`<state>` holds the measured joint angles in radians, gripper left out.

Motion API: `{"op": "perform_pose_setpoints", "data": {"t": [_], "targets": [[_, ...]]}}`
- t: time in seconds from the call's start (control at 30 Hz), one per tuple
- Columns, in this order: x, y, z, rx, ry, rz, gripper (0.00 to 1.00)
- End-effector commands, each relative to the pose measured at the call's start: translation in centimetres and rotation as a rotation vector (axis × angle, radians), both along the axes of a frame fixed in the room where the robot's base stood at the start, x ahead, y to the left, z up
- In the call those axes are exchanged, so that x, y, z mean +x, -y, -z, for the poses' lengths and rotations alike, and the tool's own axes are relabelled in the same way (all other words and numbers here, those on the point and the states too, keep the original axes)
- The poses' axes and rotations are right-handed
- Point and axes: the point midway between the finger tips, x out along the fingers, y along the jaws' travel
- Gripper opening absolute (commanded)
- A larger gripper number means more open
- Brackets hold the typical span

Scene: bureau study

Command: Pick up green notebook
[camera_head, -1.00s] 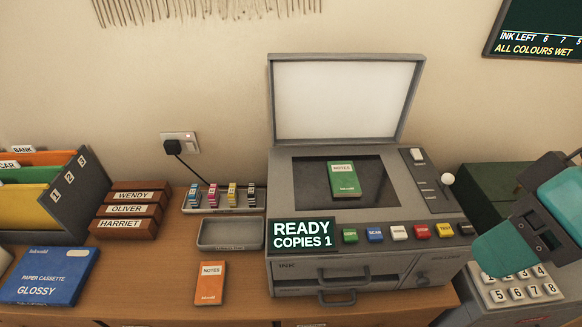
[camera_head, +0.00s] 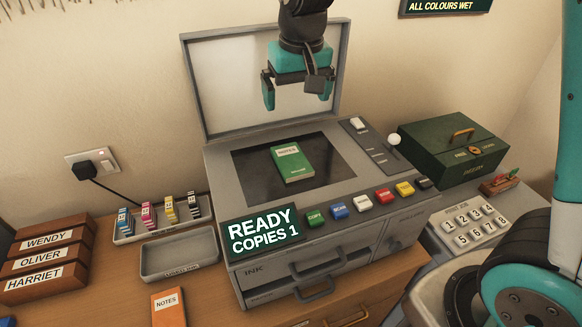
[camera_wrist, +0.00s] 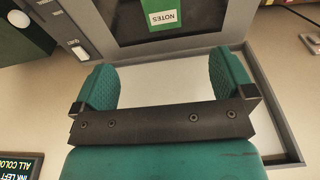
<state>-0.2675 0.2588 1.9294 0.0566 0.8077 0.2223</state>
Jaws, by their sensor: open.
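The green notebook (camera_head: 292,164), with a pale "NOTES" label, lies flat on the dark glass of the copier (camera_head: 245,205). Its label end also shows at the top of the wrist view (camera_wrist: 160,16). My gripper (camera_head: 298,98) is open and empty, pointing down in front of the raised copier lid. In the picture it is above the notebook and apart from it. In the wrist view my two teal fingers (camera_wrist: 165,85) stand wide apart with only the pale lid between them.
The raised lid (camera_head: 214,88) stands behind the glass. Coloured buttons (camera_head: 338,211) line the copier's front. A green box (camera_head: 425,148) and number keypad (camera_head: 470,228) are at the right. A grey tray (camera_head: 180,258), orange notebook (camera_head: 169,308) and wooden name blocks (camera_head: 48,258) are at the left.

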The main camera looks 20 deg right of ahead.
Motion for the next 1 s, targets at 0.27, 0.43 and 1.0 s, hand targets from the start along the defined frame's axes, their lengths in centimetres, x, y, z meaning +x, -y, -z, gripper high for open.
{"op": "perform_pose_setpoints", "data": {"t": [0.27,0.43,1.0], "targets": [[0.8,0.3,5.7,-0.003,-0.007,0.007,1.00],[1.3,0.3,9.2,-0.002,-0.005,0.006,1.00],[2.0,0.0,15.7,-0.001,-0.004,0.005,1.00]]}}
